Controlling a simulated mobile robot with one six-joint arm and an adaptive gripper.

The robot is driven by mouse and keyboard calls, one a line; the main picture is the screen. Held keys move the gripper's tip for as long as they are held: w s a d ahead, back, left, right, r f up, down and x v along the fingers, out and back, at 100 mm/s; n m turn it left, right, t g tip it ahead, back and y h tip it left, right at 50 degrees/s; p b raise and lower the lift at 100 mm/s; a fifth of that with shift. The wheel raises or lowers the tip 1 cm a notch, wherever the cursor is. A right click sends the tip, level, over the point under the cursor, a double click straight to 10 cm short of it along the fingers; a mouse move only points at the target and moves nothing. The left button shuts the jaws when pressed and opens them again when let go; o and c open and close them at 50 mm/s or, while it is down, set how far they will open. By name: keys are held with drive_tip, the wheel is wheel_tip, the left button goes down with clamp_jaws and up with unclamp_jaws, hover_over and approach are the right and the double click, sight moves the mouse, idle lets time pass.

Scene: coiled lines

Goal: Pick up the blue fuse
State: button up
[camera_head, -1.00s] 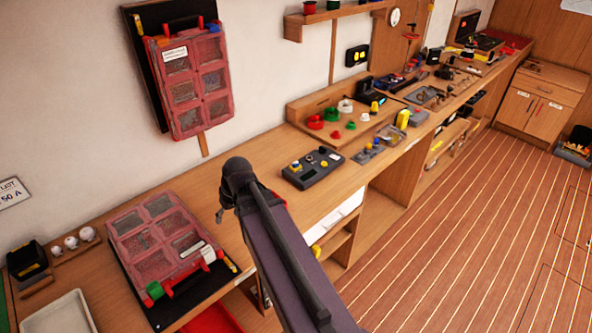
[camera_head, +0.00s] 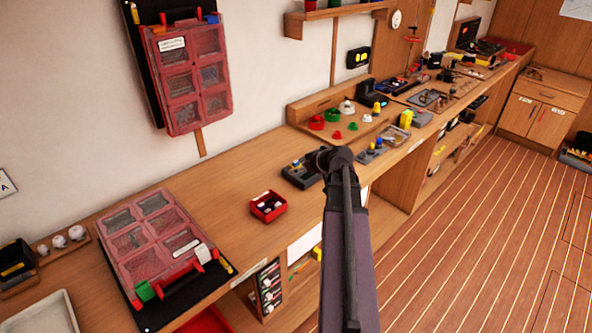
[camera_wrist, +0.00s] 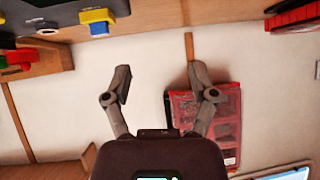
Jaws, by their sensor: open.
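My gripper (camera_wrist: 158,76) is open and empty in the wrist view, with its two fingers apart before the pale wall. In the head view my arm's end hides the fingers and covers part of a dark box (camera_head: 296,178) on the bench. In the wrist view that box (camera_wrist: 50,14) lies at the upper left, beyond the fingertips, with a yellow block and a small blue piece (camera_wrist: 98,28) on it. I cannot tell for sure that this blue piece is the blue fuse. My gripper touches nothing visible.
A small red bin (camera_head: 268,219) with dark and white items stands left of my arm. A red compartment case (camera_head: 125,245) lies on the bench, and another (camera_head: 205,100) hangs on the wall. Coloured rings and a yellow-topped part stand behind. Bare bench shows between the case and bin.

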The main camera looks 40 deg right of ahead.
drive_tip(key=t+h+b, duration=0.1)
drive_tip(key=t+h, duration=0.1)
approach(296, 165)
wheel_tip(296, 165, up, 3)
drive_tip(key=s+d, duration=0.1)
drive_tip(key=s, duration=0.2)
drive_tip(key=shift+r+y, duration=0.25)
drive_tip(key=shift+y, duration=0.05)
drive_tip(key=shift+w, duration=0.15)
drive_tip(key=b+x, duration=0.3)
drive_tip(key=x, duration=0.4)
drive_tip(key=shift+d+f+b, duration=0.1)
drive_tip(key=shift+f+b, duration=0.2)
drive_tip(key=shift+b, duration=0.05)
drive_tip(key=shift+w+f, duration=0.25)
drive_tip(key=shift+w, duration=0.35)
